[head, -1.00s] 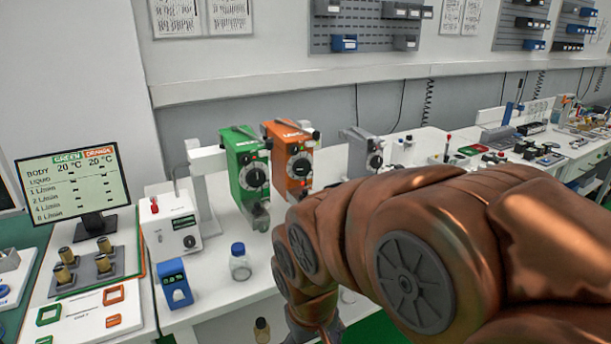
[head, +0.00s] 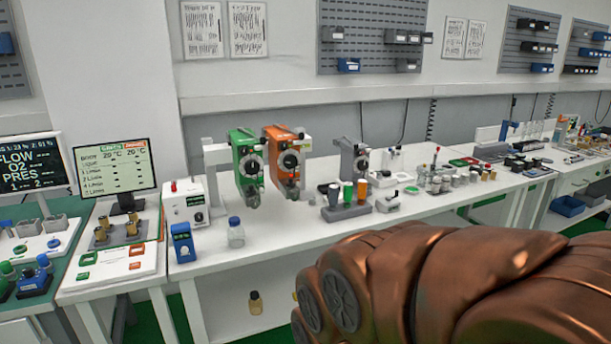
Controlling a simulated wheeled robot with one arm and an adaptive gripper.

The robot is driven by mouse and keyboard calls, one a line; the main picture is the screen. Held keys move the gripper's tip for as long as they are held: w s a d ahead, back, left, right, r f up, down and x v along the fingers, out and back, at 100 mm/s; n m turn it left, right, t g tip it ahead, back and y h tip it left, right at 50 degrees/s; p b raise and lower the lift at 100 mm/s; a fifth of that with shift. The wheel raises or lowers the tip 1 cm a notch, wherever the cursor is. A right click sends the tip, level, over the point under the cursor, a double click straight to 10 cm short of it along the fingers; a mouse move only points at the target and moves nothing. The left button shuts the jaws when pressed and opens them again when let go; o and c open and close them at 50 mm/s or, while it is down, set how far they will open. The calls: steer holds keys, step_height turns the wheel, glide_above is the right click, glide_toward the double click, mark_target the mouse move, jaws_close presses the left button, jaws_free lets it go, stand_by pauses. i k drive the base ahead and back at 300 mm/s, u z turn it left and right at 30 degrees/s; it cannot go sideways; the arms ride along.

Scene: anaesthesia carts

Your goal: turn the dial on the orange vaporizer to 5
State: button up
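The orange vaporizer (head: 284,165) hangs at the back of the white bench, right beside the green vaporizer (head: 247,168). Its round black-and-white dial (head: 290,160) faces me; the number it is set to is too small to read. My copper-coloured arm fills the lower right of the head view, in front of the bench. My gripper is not in view, so I cannot see whether it is open or shut.
A grey rack with coloured bottles (head: 347,205) stands to the right. The bench front below the orange vaporizer is clear.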

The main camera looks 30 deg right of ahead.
mark_target(290, 162)
steer(key=z, duration=0.75)
steer(key=k, duration=0.1)
steer(key=u, duration=1.75)
steer(key=i, duration=0.7)
steer(key=z, duration=0.4)
steer(key=i, duration=0.85)
steer(key=z, duration=0.75)
